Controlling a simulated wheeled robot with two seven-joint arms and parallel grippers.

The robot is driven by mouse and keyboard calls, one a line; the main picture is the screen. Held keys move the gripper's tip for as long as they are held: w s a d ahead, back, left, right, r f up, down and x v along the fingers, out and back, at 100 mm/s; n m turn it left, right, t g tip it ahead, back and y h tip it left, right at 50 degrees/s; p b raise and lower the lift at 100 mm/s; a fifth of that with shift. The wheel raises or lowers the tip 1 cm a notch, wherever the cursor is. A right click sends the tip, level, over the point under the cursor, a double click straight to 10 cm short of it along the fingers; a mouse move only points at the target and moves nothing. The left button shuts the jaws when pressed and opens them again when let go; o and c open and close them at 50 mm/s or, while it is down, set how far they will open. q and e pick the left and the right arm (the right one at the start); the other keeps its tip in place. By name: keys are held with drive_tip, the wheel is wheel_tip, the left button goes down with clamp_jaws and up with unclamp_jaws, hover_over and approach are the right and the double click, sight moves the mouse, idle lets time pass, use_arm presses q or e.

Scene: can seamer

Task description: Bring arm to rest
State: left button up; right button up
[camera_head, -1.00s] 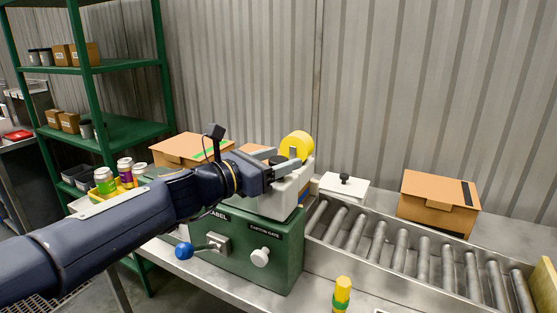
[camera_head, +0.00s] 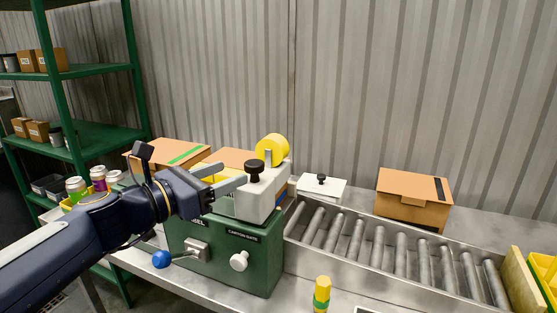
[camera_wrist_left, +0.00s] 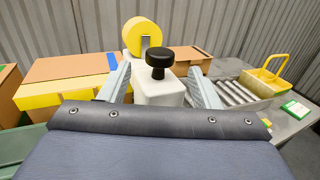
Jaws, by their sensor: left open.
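My left arm comes in from the left in the head view. Its gripper (camera_head: 226,176) is open, in front of the white upper part of the green machine (camera_head: 232,262). In the left wrist view the two fingers (camera_wrist_left: 164,85) stand apart, with a black knob (camera_wrist_left: 159,58) on a white block showing between them. I cannot tell if the fingers touch the block. My right gripper is not in view.
A roller conveyor (camera_head: 395,256) runs right from the machine, with a cardboard box (camera_head: 412,197) behind it. A yellow-green post (camera_head: 321,294) stands at the front. A green shelf rack (camera_head: 92,75) and several cans (camera_head: 77,188) are at the left. Open air lies above the conveyor.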

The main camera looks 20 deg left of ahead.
use_arm(q)
drive_tip(key=s+d+f+m+g+y+p, duration=0.2)
drive_tip(key=s+f+m+g, duration=0.3)
drive_tip(key=s+f+m, duration=0.5)
drive_tip(key=s+d+f+m+g+y+p, duration=0.2)
drive_tip(key=s+f+m, duration=0.7)
drive_tip(key=m, duration=1)
drive_tip(key=s+d+g+p, duration=0.1)
drive_tip(key=s+d+g, duration=0.1)
drive_tip(key=g, duration=0.1)
drive_tip(key=shift+d+f, duration=0.15)
drive_tip(key=shift+f, duration=0.2)
